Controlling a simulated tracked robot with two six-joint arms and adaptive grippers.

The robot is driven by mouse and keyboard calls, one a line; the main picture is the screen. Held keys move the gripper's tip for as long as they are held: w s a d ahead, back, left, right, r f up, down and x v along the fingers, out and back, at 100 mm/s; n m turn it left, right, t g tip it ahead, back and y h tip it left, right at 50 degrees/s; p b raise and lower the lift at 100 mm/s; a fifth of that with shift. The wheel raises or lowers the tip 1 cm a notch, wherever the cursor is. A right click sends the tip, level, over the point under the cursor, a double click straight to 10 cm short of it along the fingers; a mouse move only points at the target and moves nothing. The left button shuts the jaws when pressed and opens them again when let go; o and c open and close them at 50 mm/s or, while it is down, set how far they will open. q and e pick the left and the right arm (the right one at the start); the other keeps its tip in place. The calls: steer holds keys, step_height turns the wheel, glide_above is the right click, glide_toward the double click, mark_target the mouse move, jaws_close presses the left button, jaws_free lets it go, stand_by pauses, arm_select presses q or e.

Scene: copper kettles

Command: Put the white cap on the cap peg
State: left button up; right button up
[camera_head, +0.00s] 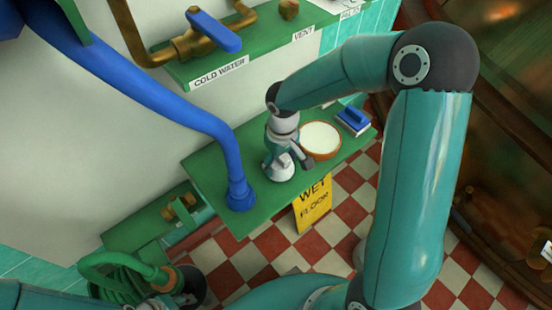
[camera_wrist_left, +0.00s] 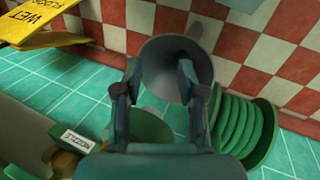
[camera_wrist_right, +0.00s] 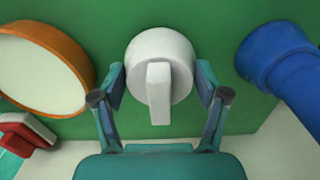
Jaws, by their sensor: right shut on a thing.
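The white cap (camera_wrist_right: 160,90), a round white piece with a raised bar, sits between the two fingers of my right gripper (camera_wrist_right: 160,97), which is shut on it. In the head view the white cap (camera_head: 279,169) is at the green lower shelf, under my right gripper (camera_head: 289,158). I cannot tell whether it touches the shelf. My left gripper (camera_wrist_left: 160,95) is open and empty, with a grey bucket (camera_wrist_left: 165,65) beyond its fingers. I cannot make out the cap peg for sure.
A yellow wet-floor sign (camera_head: 313,205) stands in front. A green hose (camera_head: 115,268) lies lower left.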

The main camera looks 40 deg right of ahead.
arm_select(q)
steer(key=shift+f+b, duration=0.35)
steer(key=shift+f, duration=0.1)
arm_select(e)
steer(key=shift+f, duration=0.4)
steer(key=o, duration=1.1)
steer(key=shift+r, duration=0.3)
step_height(320, 180, up, 11)
steer(key=shift+f, duration=0.1)
arm_select(q)
steer(key=shift+s+d+r, duration=0.15)
steer(key=shift+s+r, duration=0.2)
arm_select(e)
steer(key=shift+r, duration=0.4)
